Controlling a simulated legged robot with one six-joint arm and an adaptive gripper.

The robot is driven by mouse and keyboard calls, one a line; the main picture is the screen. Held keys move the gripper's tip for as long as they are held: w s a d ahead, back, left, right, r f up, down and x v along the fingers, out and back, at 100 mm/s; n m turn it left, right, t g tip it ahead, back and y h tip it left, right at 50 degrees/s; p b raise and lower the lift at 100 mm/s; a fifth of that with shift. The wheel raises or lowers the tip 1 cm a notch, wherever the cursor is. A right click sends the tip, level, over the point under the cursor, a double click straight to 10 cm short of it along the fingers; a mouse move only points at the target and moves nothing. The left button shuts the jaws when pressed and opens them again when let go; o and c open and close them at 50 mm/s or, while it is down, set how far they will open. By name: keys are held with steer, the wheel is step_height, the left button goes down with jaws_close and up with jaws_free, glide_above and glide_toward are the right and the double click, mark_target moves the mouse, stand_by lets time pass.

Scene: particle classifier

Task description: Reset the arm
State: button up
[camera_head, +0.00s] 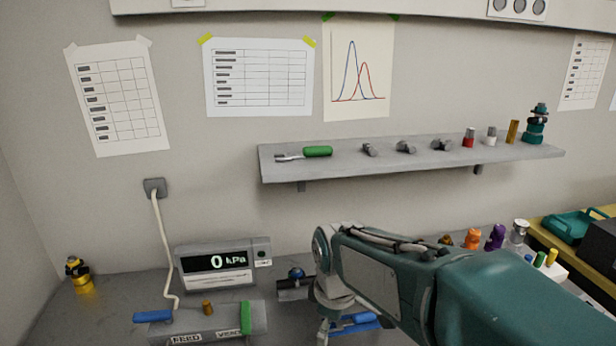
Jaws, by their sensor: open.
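My arm reaches in from the lower right, over the bench, with its teal and grey links bent at a joint near the picture's middle. My gripper (328,325) hangs below that joint at the bottom edge and is only partly in view. It is open, and I see nothing held in it. A blue item (356,322) lies on the bench just right of it, partly hidden by my arm.
A pressure display (216,264) reading 0 kPa stands behind a grey feed/vent box (200,325) with blue and green handles. A wall shelf (400,165) holds a green-handled tool and small parts. Small coloured items and a yellow-edged tray (552,240) stand at right.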

steer(key=s+d+r+m+t, duration=0.4)
steer(key=s+d+m, duration=0.7)
steer(key=s, duration=0.3)
steer(key=shift+d+r+m, duration=0.2)
steer(key=shift+r+m, duration=0.45)
steer(key=shift+m, duration=0.15)
steer(key=shift+s, duration=0.1)
